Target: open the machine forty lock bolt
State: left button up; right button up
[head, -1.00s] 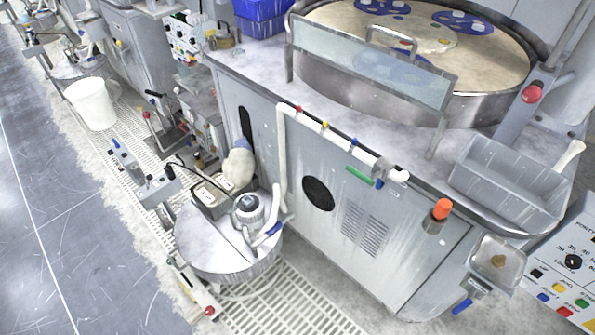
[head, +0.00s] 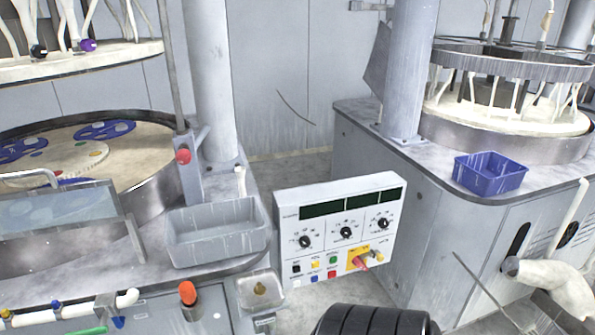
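A white control panel (head: 338,225) stands in the middle of the head view, between two machines. It has dark display strips, three black dials and several small coloured buttons. In its lower right part is a yellow plate (head: 372,252) with a red-pink bolt-like piece (head: 361,263) and a small metallic piece (head: 377,257) beside it. These look like the lock bolt, but they are too small to tell their exact position. The panel's lettering is too small to read surely. Neither of my grippers is in view.
A grey bin (head: 217,246) sits on the left machine's ledge, with a red knob (head: 183,156) above it and an orange knob (head: 187,292) below. A blue basket (head: 490,172) sits on the right machine. A black ribbed shape (head: 375,322) is at the bottom edge below the panel.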

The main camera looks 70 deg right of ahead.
aim_at(381, 258)
jog(key=z, duration=2.8)
jog(key=i+l, duration=0.4)
jog(key=i, duration=0.1)
